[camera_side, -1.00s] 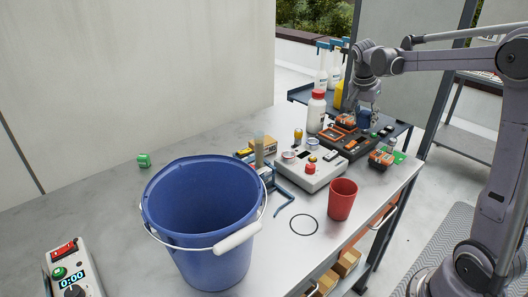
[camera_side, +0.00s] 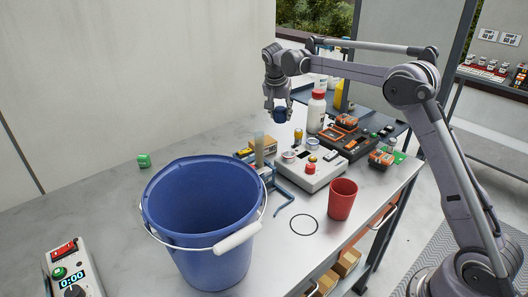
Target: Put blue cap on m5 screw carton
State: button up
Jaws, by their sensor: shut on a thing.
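My gripper (camera_side: 278,106) is shut on the blue cap (camera_side: 281,114), which hangs just below its fingers. It is held in the air above the back part of the table, right of and higher than a small tan carton (camera_side: 264,146). That carton looks like the m5 screw carton, but its label is too small to read. It is partly hidden behind a clear upright tube (camera_side: 259,150). A gap shows between the cap and the carton.
A grey box with knobs (camera_side: 313,176) stands right of the carton, with a white red-capped bottle (camera_side: 316,112) behind. A black charger (camera_side: 348,142), red cup (camera_side: 341,199) and large blue bucket (camera_side: 203,232) stand around. The table left of the carton is mostly clear.

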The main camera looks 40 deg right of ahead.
jog(key=w+a+f, duration=0.1)
jog(key=w+a, duration=0.1)
jog(key=w+a+f, duration=0.1)
jog(key=a+f, duration=0.1)
jog(key=shift+w+a+f, duration=0.2)
jog(key=shift+w+f, duration=0.05)
jog(key=shift+w, duration=0.1)
jog(key=shift+f, duration=2.05)
jog(key=shift+f, duration=0.1)
jog(key=o, duration=1)
